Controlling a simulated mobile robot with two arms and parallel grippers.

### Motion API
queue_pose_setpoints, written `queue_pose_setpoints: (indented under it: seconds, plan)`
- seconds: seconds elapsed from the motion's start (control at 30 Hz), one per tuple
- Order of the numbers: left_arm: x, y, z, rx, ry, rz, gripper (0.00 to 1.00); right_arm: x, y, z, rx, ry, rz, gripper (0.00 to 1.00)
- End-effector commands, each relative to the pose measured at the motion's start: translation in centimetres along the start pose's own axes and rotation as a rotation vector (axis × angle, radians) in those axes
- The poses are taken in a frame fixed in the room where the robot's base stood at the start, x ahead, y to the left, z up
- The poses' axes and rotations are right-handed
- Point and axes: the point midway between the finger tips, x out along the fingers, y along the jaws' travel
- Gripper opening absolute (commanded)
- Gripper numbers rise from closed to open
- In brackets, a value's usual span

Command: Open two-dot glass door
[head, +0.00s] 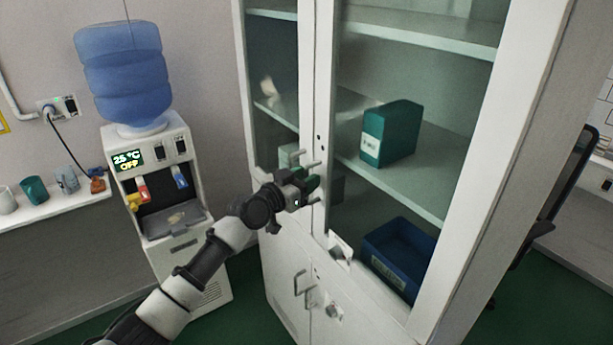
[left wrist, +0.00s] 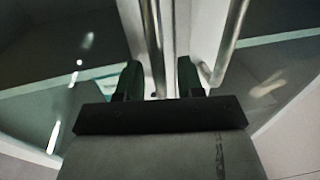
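The white cabinet has a left glass door (head: 272,90) and a right glass door (head: 345,130), both apparently shut. Two small dark dots (head: 319,144) show on the frame strip beside the right glass. My left gripper (head: 306,182) is at the meeting edge of the doors, by their handles, and hides part of them. In the left wrist view its two dark fingers (left wrist: 159,82) are apart. One metal handle bar (left wrist: 152,40) runs between them; a second bar (left wrist: 231,42) passes outside the right finger. Contact with the bar cannot be told. My right gripper is not in view.
A green box (head: 390,134) stands on a shelf and a blue bin (head: 398,258) below, behind the glass. Lower solid doors have handles (head: 299,284). A water dispenser (head: 160,185) and a cup shelf (head: 58,206) are at left; a dark chair (head: 560,185) is at right.

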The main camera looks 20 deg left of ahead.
Motion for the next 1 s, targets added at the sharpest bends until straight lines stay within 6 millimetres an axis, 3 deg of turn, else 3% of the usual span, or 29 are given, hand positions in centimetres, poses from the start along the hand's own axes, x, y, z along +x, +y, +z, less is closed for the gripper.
queue_pose_setpoints:
  seconds: [0.37,0.6,1.0]
  plan:
    - [0.54,0.04,0.03,0.000,0.000,0.000,0.38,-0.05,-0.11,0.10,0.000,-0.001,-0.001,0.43]
    - [0.52,0.02,0.03,0.000,0.000,0.000,0.01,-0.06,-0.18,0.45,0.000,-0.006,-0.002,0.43]
    - [0.43,0.08,-0.13,0.000,-0.001,-0.006,0.00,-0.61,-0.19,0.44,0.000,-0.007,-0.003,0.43]
